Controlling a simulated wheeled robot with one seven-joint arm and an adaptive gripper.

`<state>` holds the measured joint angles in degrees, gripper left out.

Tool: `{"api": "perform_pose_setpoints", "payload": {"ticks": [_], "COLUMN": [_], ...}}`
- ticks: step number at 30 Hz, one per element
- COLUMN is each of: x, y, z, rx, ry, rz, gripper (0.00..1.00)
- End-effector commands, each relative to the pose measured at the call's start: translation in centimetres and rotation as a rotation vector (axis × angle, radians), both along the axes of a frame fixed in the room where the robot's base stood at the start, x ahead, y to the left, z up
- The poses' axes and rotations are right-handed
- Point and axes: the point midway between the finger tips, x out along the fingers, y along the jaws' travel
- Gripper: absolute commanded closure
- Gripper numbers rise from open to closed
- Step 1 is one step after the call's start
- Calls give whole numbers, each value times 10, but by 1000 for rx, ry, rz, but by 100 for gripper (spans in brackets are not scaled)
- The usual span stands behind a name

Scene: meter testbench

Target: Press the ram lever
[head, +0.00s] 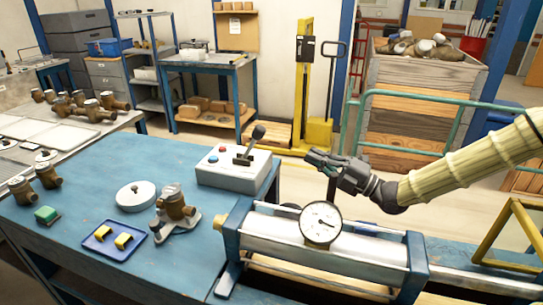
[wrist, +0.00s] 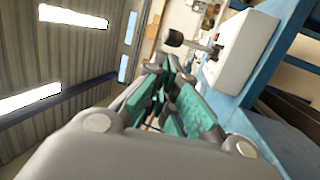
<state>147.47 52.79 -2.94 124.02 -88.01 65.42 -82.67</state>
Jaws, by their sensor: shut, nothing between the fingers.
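The ram lever (head: 249,146) has a black ball knob and stands tilted on top of a light grey control box (head: 232,170) at the back right of the blue bench. In the wrist view the lever's knob (wrist: 175,38) shows just beyond my fingertips, beside the box (wrist: 248,50). My gripper (head: 313,160) is shut and empty. It is in the air to the right of the lever, pointing left toward it, with a clear gap between them.
Red and blue buttons sit on the box. A steel cylinder with a round gauge (head: 321,223) lies below my gripper. Brass meters, a white disc (head: 136,195) and a blue tray (head: 97,248) with yellow pieces occupy the bench (head: 95,195). A green rail (head: 440,103) stands behind my arm.

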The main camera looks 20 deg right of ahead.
Motion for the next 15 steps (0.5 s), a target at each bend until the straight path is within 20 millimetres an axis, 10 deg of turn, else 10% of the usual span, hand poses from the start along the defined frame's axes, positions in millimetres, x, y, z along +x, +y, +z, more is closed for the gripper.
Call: {"api": "perform_pose_setpoints", "payload": {"ticks": [15], "x": [0], "y": [1], "z": [-24], "rx": [0], "ry": [0], "rz": [1], "gripper": [100]}}
